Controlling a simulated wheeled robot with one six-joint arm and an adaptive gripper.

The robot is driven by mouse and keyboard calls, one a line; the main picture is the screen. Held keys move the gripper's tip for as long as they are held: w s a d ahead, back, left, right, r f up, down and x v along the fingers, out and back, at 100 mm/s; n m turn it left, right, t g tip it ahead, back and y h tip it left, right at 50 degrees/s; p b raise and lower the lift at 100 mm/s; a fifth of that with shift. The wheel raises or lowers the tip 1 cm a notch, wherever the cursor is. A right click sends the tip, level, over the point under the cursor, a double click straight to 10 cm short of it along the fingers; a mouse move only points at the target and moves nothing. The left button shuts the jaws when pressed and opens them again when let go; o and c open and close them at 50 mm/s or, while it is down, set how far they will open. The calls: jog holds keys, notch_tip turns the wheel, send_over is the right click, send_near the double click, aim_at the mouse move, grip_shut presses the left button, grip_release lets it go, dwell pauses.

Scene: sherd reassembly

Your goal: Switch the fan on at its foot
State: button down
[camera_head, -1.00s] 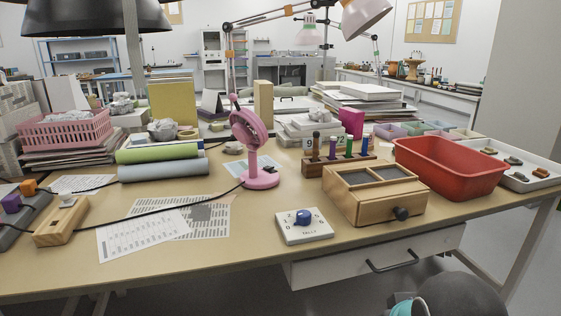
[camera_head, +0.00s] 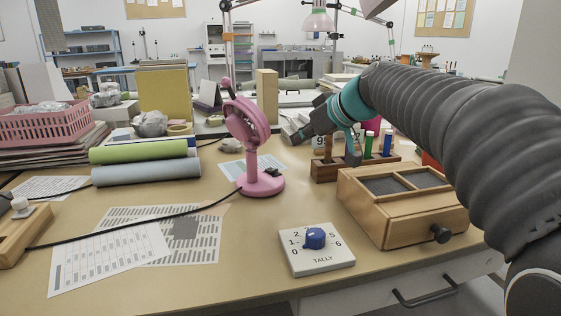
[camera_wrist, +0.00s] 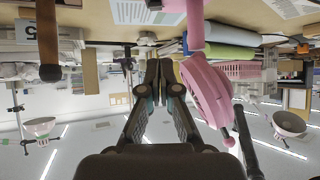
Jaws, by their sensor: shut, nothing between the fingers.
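The pink fan (camera_head: 247,125) stands upright on the table on its round pink foot (camera_head: 256,188). A small dark part (camera_head: 272,172), which looks like the switch, sits on the foot's right side. My gripper (camera_head: 297,136) is shut and empty, held above the table to the right of the fan and apart from it, higher than the foot. In the wrist view, which is upside down, my shut fingertips (camera_wrist: 159,66) point past the fan head (camera_wrist: 207,92).
A wooden rack (camera_head: 326,171) with colored tubes stands just right of the foot, partly under my arm. A wooden box (camera_head: 400,215) and a white tally dial (camera_head: 318,258) are nearer. A black cable (camera_head: 130,222) runs left from the foot over papers. The table before the foot is clear.

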jog(key=shift+w+a+r, duration=0.15)
jog(key=shift+w, duration=0.25)
jog(key=shift+w+a+r, duration=0.1)
jog(key=shift+w+a, duration=0.05)
jog(key=shift+w, duration=0.25)
jog(key=shift+a, duration=0.1)
send_over(275, 170)
notch_tip(275, 170, down, 5)
jog(key=shift+f+p, duration=0.15)
jog(key=shift+p, duration=0.2)
jog(key=f, duration=0.3)
jog(key=shift+s+d, duration=0.1)
jog(key=shift+d, duration=0.15)
jog(key=shift+s+d+f, duration=0.15)
jog(key=shift+f, duration=0.45)
jog(key=shift+b, duration=0.3)
